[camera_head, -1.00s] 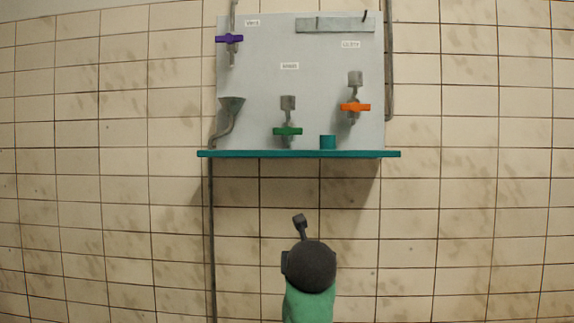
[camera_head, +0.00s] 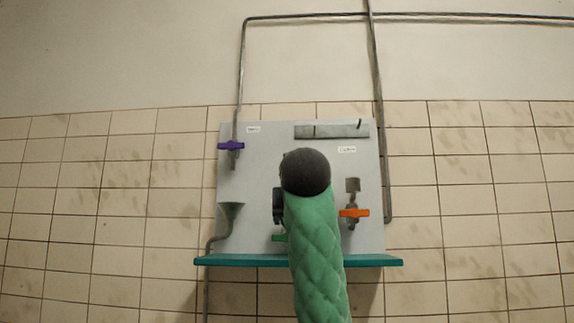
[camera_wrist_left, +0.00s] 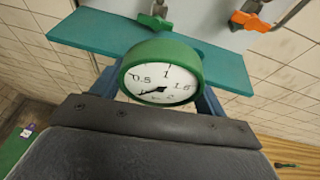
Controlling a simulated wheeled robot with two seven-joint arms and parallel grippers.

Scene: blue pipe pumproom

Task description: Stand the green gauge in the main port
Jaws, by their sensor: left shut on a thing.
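The green gauge (camera_wrist_left: 162,80) is in the left wrist view, its white dial facing the camera and its needle pointing to the lower left. My left gripper (camera_wrist_left: 163,95) is shut on it, with a blue finger showing on each side. In the head view my green-sleeved arm and dark wrist cover the middle of the panel and hide the gauge. The middle port is hidden behind the arm; only part of its green valve handle (camera_head: 279,238) shows. That handle also shows in the left wrist view (camera_wrist_left: 155,21), beyond the gauge. My right gripper is not in view.
A teal shelf (camera_head: 225,260) runs along the panel's bottom and lies behind the gauge in the wrist view (camera_wrist_left: 100,33). A grey port with an orange valve (camera_head: 354,213) is right of my arm. A grey funnel (camera_head: 230,212) and purple valve (camera_head: 231,146) are at left.

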